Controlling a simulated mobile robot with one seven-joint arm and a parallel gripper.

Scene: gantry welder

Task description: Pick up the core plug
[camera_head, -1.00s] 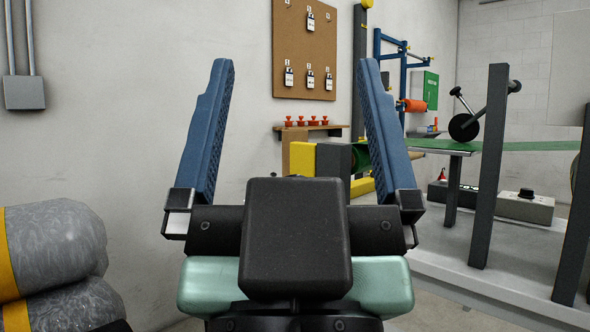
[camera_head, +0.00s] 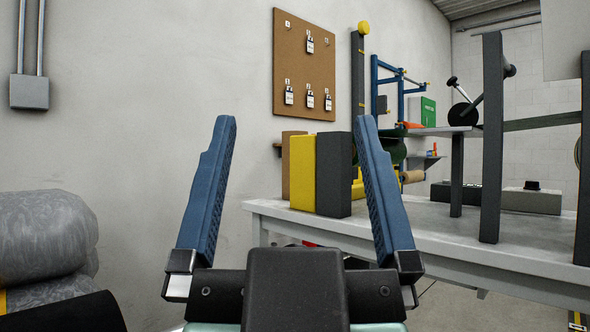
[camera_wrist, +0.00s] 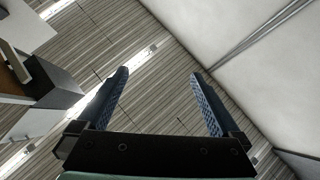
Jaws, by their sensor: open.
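My gripper (camera_head: 296,118) is open and empty, its two blue ridged fingers pointing up in the head view. It also shows open and empty in the wrist view (camera_wrist: 160,73), against a striped ceiling-like surface. I cannot make out a core plug for certain in either current view. The yellow block (camera_head: 302,172) and the dark block (camera_head: 334,175) stand on the table, seen between my fingers.
A corkboard with padlocks (camera_head: 305,65) hangs on the wall. Dark posts (camera_head: 492,140) rise from the table at the right. Grey wrapped rolls (camera_head: 45,235) lie at the left. The air between my fingers is clear. A grey box (camera_head: 29,91) is on the left wall.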

